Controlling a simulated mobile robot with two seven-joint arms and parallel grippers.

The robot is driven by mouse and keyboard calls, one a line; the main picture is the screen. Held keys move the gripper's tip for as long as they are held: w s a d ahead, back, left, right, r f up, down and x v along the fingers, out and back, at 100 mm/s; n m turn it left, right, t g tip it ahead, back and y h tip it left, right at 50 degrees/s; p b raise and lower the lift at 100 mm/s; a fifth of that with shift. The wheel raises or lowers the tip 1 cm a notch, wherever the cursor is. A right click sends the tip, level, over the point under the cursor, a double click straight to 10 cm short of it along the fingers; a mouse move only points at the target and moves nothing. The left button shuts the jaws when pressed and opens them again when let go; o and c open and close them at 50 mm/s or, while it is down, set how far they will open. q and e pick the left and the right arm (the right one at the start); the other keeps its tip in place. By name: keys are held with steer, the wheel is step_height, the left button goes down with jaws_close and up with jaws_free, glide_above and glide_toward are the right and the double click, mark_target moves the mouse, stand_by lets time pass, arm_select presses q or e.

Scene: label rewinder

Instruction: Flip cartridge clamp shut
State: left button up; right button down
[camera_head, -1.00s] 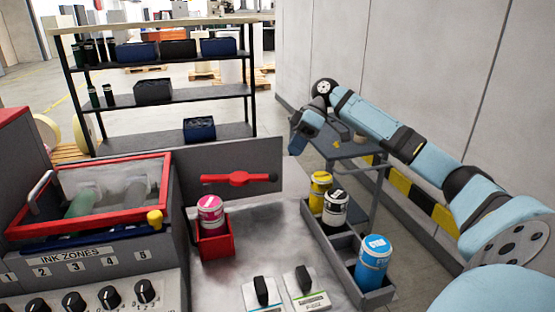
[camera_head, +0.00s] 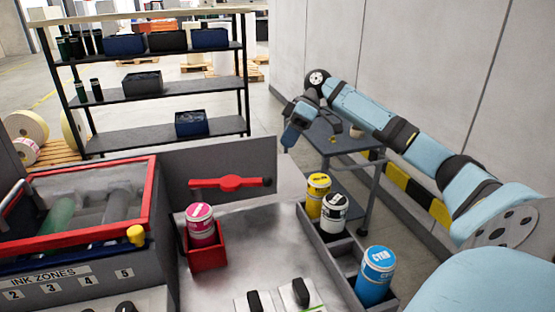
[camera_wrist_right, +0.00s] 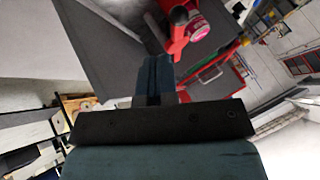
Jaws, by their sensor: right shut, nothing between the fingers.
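The red clamp lever (camera_head: 230,183) lies level against the grey upright panel, with a dark knob at its right end. A magenta-labelled cartridge (camera_head: 200,222) stands upright in a red holder (camera_head: 207,258) below and left of the lever. My right gripper (camera_head: 288,140) is above and to the right of the lever, clear of it. In the right wrist view its fingers (camera_wrist_right: 155,75) are shut together and empty. The lever (camera_wrist_right: 177,32) and the magenta cartridge (camera_wrist_right: 198,29) show beyond the fingertips there. My left gripper is out of view.
A grey tray (camera_head: 328,242) at the right holds yellow, black and cyan cartridges. A red-framed ink unit (camera_head: 150,205) stands at the left. A grey cart (camera_head: 330,150) is behind my right gripper. The metal top (camera_head: 260,240) before the panel is mostly clear.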

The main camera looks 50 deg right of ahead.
steer(key=x, duration=0.9)
steer(key=shift+f+p, duration=0.2)
steer(key=shift+p, duration=0.2)
steer(key=shift+a, duration=0.15)
